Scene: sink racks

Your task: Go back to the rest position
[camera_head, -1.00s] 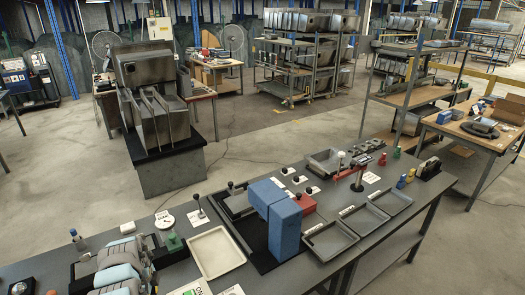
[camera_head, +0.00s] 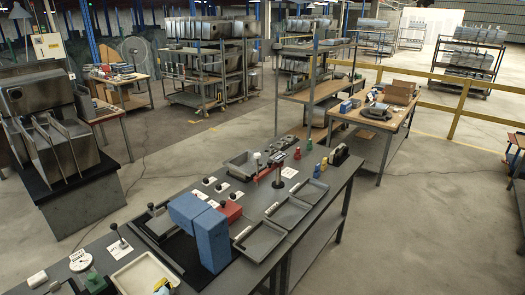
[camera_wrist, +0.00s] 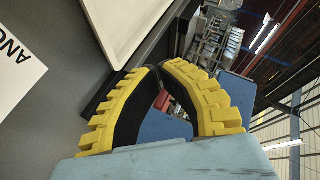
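My gripper (camera_wrist: 156,70) fills the middle of the wrist view, with two yellow ridged fingers and black inner pads. The fingertips meet at the far end, and I see nothing held between them. A wedge-shaped gap behind the tips shows blue and red things beyond. In the head view only a small yellow bit of the gripper shows at the bottom edge, over the white tray (camera_head: 132,281). The rest of my arm is mostly out of that view. The rest position has no visible mark.
The grey workbench (camera_head: 318,222) holds a tall blue block (camera_head: 214,240), a red block (camera_head: 229,211), shallow grey trays (camera_head: 288,212) and small bottles. A sink stand (camera_head: 85,200) is at left. Wheeled racks (camera_head: 210,85) stand behind. Open floor (camera_head: 430,215) lies to the right.

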